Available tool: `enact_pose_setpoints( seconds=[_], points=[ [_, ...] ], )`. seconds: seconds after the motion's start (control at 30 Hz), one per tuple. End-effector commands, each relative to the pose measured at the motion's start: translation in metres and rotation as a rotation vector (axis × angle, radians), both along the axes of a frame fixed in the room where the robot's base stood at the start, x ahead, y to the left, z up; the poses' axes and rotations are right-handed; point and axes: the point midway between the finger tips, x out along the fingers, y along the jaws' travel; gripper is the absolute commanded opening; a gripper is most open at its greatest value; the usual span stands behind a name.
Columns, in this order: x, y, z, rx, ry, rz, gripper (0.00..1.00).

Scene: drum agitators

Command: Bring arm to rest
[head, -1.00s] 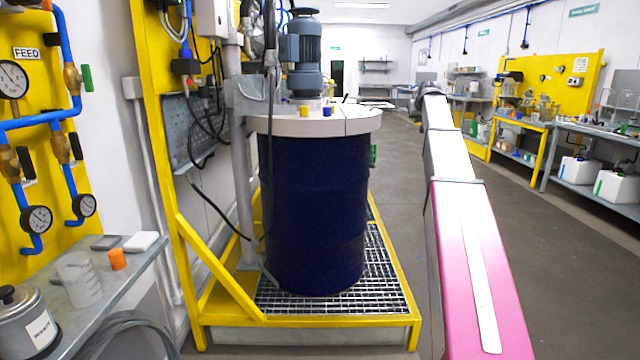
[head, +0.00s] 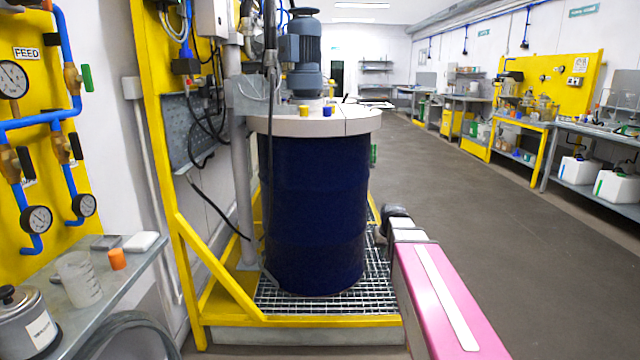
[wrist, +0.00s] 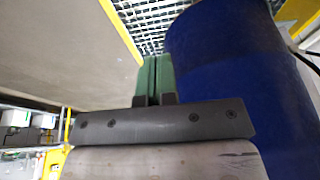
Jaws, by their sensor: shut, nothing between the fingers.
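My gripper shows in the wrist view (wrist: 154,80); its two green fingers are together with nothing between them. The blue drum (wrist: 225,60) fills the right of that view, close beside the fingers. In the head view my pink and white arm reaches in from the lower right, low and to the right of the blue drum (head: 313,215). My gripper cannot be made out in the head view. The drum stands upright on a grating (head: 300,303) under a pale lid (head: 290,125) with a grey motor (head: 304,60).
A yellow frame (head: 180,240) borders the grating and rises left of the drum. A shelf (head: 135,262) with a beaker (head: 78,278) stands at the left, below a gauge panel (head: 50,150). Open floor (head: 500,220) lies to the right, with benches (head: 590,140) beyond.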

Motion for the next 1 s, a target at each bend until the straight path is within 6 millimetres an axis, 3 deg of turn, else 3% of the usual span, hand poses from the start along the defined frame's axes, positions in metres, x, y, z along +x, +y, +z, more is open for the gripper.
enact_pose_setpoints(
  seconds=[0.03, 0.2, 0.3, 0.43, 0.6, 1.0],
  points=[
    [-0.030, 0.008, -0.019, 0.000, 0.037, 0.000, 0.00],
    [-0.101, 0.026, -0.068, -0.007, 0.147, -0.003, 0.00],
    [-0.139, 0.035, -0.090, -0.012, 0.206, -0.004, 0.00],
    [-0.175, 0.041, -0.109, -0.020, 0.260, -0.006, 0.00],
    [-0.196, 0.045, -0.119, -0.026, 0.294, -0.008, 0.00],
    [-0.197, 0.045, -0.120, -0.026, 0.297, -0.009, 0.00]
  ],
)
